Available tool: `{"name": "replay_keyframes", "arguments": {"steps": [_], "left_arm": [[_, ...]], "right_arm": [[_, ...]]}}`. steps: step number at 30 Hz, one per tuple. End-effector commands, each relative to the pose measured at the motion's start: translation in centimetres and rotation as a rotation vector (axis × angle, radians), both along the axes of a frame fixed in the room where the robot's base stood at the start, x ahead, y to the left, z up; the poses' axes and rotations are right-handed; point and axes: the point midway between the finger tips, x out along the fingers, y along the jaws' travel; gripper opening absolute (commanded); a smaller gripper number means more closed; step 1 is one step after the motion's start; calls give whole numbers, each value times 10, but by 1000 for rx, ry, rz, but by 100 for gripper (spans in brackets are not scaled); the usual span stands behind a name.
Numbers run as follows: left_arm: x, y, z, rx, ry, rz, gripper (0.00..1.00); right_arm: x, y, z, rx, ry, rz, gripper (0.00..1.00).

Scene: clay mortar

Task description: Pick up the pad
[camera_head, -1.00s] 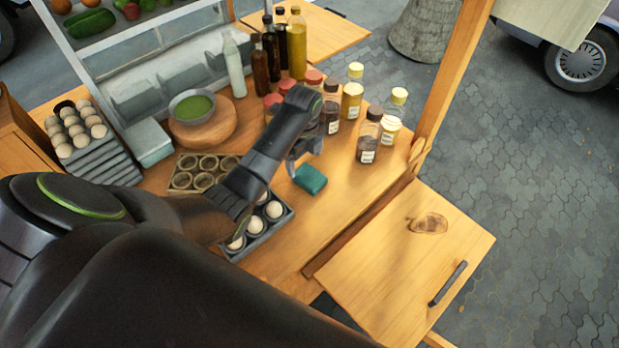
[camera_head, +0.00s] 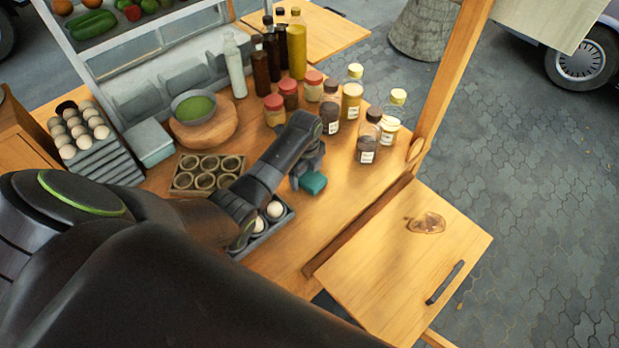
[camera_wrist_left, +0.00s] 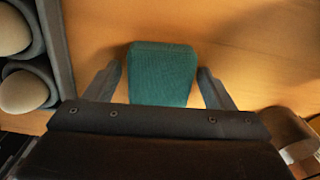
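The pad is a small teal block (camera_head: 314,182) lying on the wooden counter near its front edge. In the left wrist view the pad (camera_wrist_left: 162,74) sits between the two fingers, with a gap showing on each side. My left gripper (camera_head: 301,181) is open and low over the counter at the pad, covering part of it in the head view. In the wrist view its fingertips (camera_wrist_left: 162,75) are on either side of the pad. My right gripper is not in view.
A grey tray with white eggs (camera_head: 272,232) is close to the left gripper. Spice jars (camera_head: 367,135) stand behind and right of the pad. A muffin mould (camera_head: 205,172) and a green bowl (camera_head: 194,106) are farther left. A folding shelf (camera_head: 390,275) is at front right.

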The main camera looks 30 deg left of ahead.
Motion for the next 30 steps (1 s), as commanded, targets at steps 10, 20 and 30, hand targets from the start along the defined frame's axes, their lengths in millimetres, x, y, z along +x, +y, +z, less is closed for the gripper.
{"name": "replay_keyframes", "arguments": {"steps": [10, 20, 30], "left_arm": [[0, 0, 0, 0, 0, 0, 37], [1, 1, 11, 1, -3, 0, 37], [2, 0, 68, 1, -5, 0, 37]], "right_arm": [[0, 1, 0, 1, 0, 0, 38], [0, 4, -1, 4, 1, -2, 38], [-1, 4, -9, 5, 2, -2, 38]]}}
